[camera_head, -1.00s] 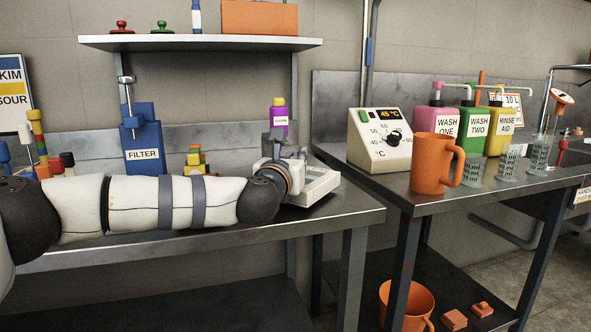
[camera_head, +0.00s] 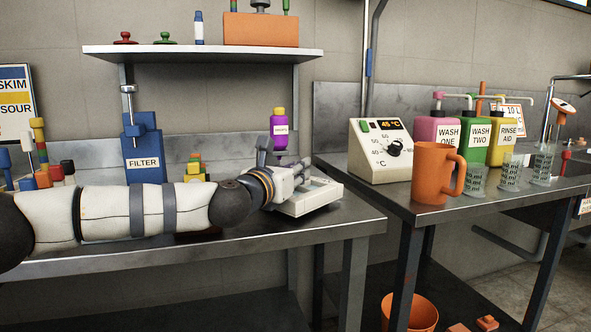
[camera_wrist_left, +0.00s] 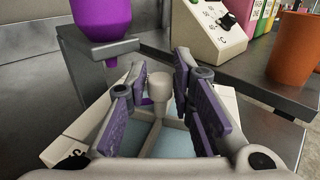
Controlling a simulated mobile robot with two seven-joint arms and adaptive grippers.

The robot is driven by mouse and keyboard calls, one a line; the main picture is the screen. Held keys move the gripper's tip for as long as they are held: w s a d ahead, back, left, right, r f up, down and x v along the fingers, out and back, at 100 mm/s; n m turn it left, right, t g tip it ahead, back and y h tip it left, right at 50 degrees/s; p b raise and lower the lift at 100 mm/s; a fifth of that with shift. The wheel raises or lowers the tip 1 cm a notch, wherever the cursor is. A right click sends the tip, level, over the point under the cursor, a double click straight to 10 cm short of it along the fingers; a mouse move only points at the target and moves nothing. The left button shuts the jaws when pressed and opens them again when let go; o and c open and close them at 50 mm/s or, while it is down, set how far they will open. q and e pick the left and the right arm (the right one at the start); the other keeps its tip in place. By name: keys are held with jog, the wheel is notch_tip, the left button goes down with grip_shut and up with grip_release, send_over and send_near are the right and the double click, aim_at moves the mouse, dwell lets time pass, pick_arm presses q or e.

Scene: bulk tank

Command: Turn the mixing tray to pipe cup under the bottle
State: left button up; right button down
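The white mixing tray (camera_head: 322,198) lies at the right end of the left bench. In the left wrist view the tray (camera_wrist_left: 65,140) shows pale-blue compartments and a cream central knob (camera_wrist_left: 159,86). A purple bottle (camera_head: 279,130) with a yellow cap is behind the tray; its purple body (camera_wrist_left: 104,20) also shows in the left wrist view, above a grey bracket (camera_wrist_left: 108,50). My left gripper (camera_head: 303,172) is over the tray. Its purple-padded fingers (camera_wrist_left: 160,90) stand open on either side of the knob, with gaps visible. Cup markings cannot be read.
A blue filter unit (camera_head: 143,150) and coloured blocks (camera_head: 196,168) stand behind my left arm. A shelf (camera_head: 200,52) hangs above. On the right bench are a temperature box (camera_head: 380,150), an orange jug (camera_head: 436,172) and several wash bottles. The left bench's front strip is clear.

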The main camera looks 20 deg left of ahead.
pick_arm(q)
jog(key=shift+o, duration=0.3)
jog(key=s, duration=0.8)
jog(key=s+a, duration=0.1)
jog(key=s, duration=0.3)
